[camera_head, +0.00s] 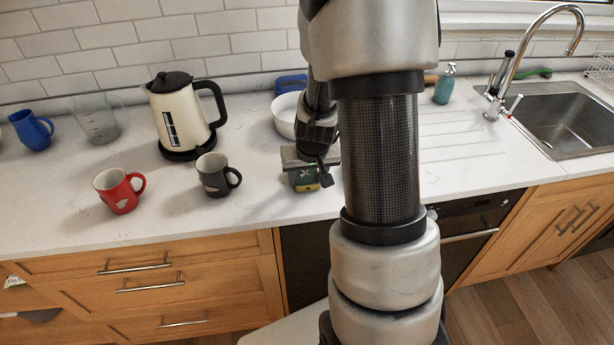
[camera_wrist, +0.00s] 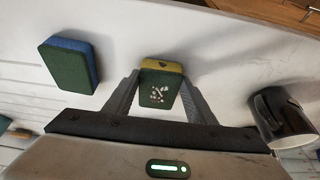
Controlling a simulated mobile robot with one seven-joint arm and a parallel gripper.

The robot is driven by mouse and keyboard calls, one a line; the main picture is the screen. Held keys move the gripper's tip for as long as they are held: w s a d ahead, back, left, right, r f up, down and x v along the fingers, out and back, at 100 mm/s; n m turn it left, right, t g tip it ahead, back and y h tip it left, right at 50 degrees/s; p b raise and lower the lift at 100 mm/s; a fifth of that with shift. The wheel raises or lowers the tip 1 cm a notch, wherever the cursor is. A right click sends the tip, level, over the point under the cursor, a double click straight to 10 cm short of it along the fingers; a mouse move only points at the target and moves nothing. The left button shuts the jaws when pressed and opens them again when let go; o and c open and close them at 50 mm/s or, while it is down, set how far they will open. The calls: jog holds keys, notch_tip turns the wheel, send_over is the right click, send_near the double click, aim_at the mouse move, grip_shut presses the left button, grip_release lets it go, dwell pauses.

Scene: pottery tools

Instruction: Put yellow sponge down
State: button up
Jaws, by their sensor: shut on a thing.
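The yellow sponge (camera_head: 305,179), with a dark green scouring face, is in my gripper (camera_head: 308,175) near the front of the white counter. In the wrist view, the sponge (camera_wrist: 160,88) lies between the two fingers of my gripper (camera_wrist: 160,80), which is shut on it. Its green face with pale specks faces the wrist camera, and a yellow edge shows at the top. The sponge is at or just above the counter; I cannot tell whether it touches.
A dark mug (camera_head: 214,176) stands left of my gripper, with a red mug (camera_head: 118,190) and a kettle (camera_head: 182,115) beyond. A white bowl (camera_head: 285,115) is behind. In the wrist view, a blue-and-green sponge (camera_wrist: 68,68) lies left of the fingers. Bare counter lies between.

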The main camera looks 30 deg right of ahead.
jog(key=shift+f, duration=0.15)
jog(key=o, duration=0.7)
jog(key=shift+c, duration=0.2)
